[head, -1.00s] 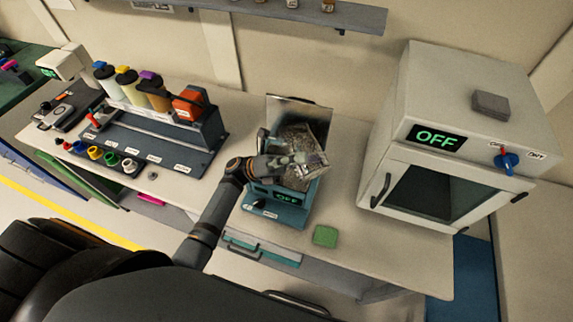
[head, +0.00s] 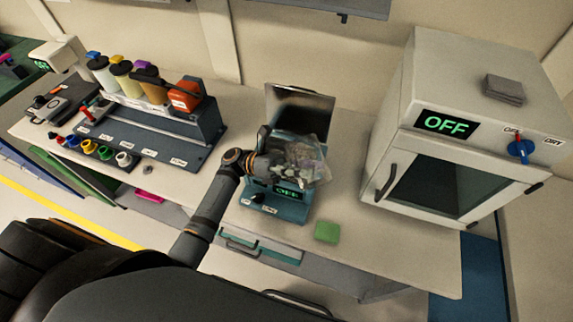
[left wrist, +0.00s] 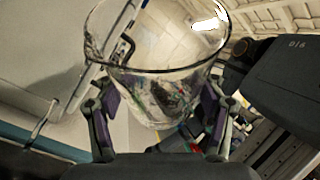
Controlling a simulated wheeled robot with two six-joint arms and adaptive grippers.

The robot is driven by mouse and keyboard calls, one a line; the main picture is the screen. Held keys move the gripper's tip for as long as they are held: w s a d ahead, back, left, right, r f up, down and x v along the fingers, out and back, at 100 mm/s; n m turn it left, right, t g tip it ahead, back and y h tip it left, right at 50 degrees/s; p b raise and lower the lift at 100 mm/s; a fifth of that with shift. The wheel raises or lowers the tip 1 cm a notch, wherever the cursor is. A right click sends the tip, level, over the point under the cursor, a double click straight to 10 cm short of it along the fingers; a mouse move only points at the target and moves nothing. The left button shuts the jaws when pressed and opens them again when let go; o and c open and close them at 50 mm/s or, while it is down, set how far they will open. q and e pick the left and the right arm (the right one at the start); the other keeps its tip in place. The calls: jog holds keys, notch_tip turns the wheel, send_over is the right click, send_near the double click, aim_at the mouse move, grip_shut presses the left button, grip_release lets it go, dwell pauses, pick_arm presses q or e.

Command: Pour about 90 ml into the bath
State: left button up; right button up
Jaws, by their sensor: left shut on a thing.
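The bath (head: 277,207) is a teal box on the bench with its dark lid (head: 298,108) raised at the back and a green OFF readout on its front. My left gripper (head: 284,168) is shut on a clear glass beaker (head: 312,158) and holds it over the bath, hiding much of the bath's opening. In the left wrist view the beaker (left wrist: 150,85) sits between the two fingers (left wrist: 160,118), with its wide mouth towards the top of the picture. I cannot tell its liquid level or whether liquid is flowing. My right gripper is not in view.
A white oven (head: 440,140) with an OFF display stands to the right, a grey block (head: 504,90) on top. A dark rack (head: 160,130) with several bottles stands to the left.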

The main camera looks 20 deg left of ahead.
pick_arm(q)
jog(key=shift+w+r, duration=0.15)
jog(key=shift+f+m+y+b, duration=0.3)
jog(key=shift+f+b, duration=0.1)
jog(key=shift+f, duration=0.3)
jog(key=shift+f+m+y, duration=0.1)
jog(key=shift+m+y, duration=0.2)
jog(key=shift+m, duration=0.1)
jog(key=shift+a+f+g, duration=0.1)
jog(key=shift+g, duration=0.2)
dwell(0.6)
